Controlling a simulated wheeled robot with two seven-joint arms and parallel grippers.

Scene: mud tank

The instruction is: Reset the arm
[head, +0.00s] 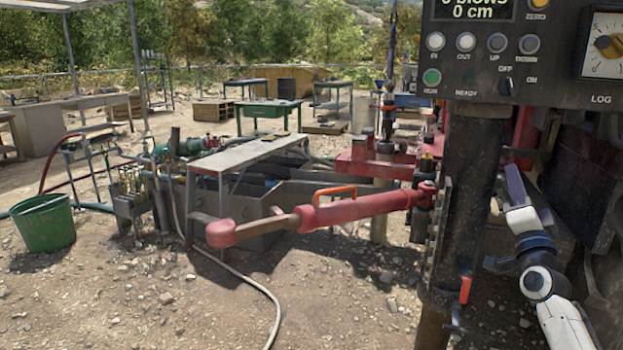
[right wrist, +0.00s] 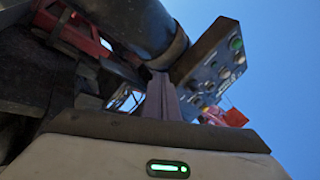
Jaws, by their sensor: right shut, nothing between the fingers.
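My right arm comes in from the lower right of the head view, white with dark joints. Its gripper (head: 515,183) points upward with its narrow fingers together and empty. It shows just right of the thick dark post (head: 473,180) and below the control panel (head: 465,92). In the right wrist view the shut fingers (right wrist: 160,97) point up, with the panel (right wrist: 215,70) beyond them to the right. Whether the gripper touches any machine part cannot be told. My left gripper is in neither view.
A red cylinder arm with an orange handle (head: 335,191) reaches left from the post. A red-handled lever (head: 465,289) sits low on the post. Dark machinery stands close to my right arm. A metal tank and bench (head: 255,153), a green bucket (head: 43,223) and a hose lie left on gravel.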

